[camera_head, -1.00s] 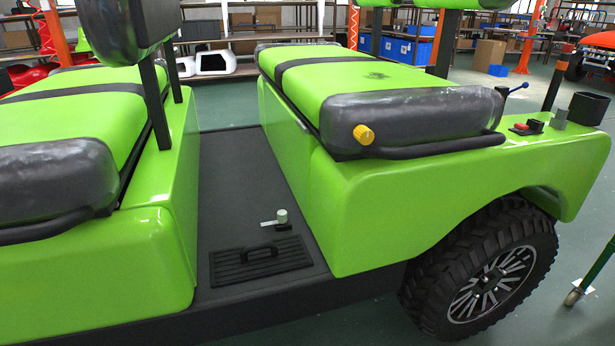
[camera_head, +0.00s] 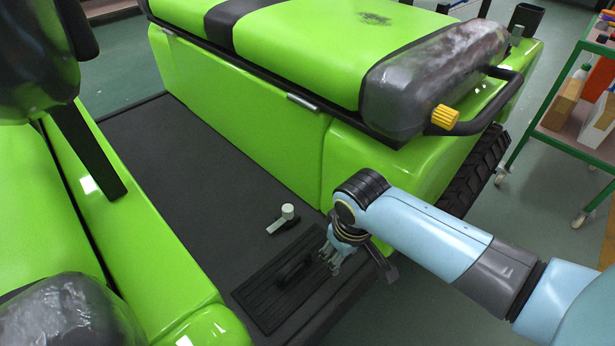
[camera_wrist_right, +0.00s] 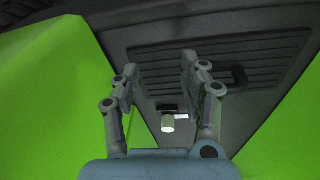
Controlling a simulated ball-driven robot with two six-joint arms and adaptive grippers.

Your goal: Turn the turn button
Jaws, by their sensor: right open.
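A small pale turn button (camera_head: 287,212) stands on the dark cart floor between the green seat bases. A flat white lever and a black piece are at its base. It also shows in the right wrist view (camera_wrist_right: 167,125), between and behind the fingers. My right gripper (camera_head: 333,266) points down over the floor, to the right of the button and apart from it. In the right wrist view my right gripper (camera_wrist_right: 160,68) is open, with nothing between its fingertips. My left gripper is not in view.
A vented black hatch with a handle (camera_head: 280,282) lies close to the button. A yellow knob (camera_head: 445,117) sits on the seat's end. Green seat bases bound the floor on both sides. A trolley with bottles and boxes (camera_head: 581,150) stands at the right.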

